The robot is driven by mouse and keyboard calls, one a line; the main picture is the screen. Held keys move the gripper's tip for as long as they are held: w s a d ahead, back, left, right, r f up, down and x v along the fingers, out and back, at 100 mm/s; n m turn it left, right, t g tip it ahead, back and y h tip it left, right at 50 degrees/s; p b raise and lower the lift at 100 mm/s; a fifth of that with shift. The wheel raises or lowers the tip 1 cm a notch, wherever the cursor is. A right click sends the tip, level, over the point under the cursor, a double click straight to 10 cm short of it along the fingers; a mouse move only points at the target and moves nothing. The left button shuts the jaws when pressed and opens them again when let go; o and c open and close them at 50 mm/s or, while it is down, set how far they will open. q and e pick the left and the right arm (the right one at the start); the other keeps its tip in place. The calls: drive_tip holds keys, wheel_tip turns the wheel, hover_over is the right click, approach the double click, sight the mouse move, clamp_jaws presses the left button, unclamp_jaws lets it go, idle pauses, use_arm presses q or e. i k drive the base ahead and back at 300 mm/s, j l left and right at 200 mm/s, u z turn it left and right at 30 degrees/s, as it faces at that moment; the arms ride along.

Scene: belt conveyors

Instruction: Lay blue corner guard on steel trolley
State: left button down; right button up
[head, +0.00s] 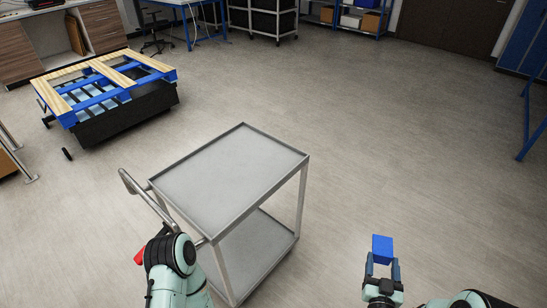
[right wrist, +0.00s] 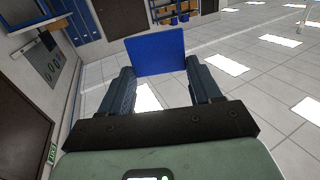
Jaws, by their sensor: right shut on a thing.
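The steel trolley (head: 228,176) stands in the middle of the head view, a grey two-shelf cart with a bare top shelf and a push handle on its left side. My right gripper (head: 382,266) is to the right of the trolley, apart from it, and is shut on the blue corner guard (head: 382,248). The guard looks like a flat blue piece held at the fingertips; it also shows in the right wrist view (right wrist: 156,52) between the fingers. My left arm comes in at the bottom, in front of the trolley's near left corner; its gripper is not clearly visible.
A belt-like blue and wooden pallet station (head: 110,85) stands at the back left. Shelving (head: 262,20) and a blue-legged table (head: 190,8) line the back. The floor (head: 400,150) right of the trolley is clear. A blue frame (head: 532,125) stands at the right edge.

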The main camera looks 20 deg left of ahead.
sight(219, 201)
drive_tip(key=i+l+u, duration=0.1)
drive_tip(key=u, duration=0.35)
drive_tip(key=i+l+u, duration=0.15)
drive_tip(key=u, duration=0.35)
drive_tip(key=i+l+u, duration=0.2)
drive_tip(key=u, duration=0.25)
drive_tip(key=i+l+u, duration=0.1)
drive_tip(key=l+u, duration=0.2)
drive_tip(key=u, duration=0.2)
drive_tip(key=l+u, duration=0.25)
drive_tip(key=u, duration=0.2)
drive_tip(key=i+l, duration=0.05)
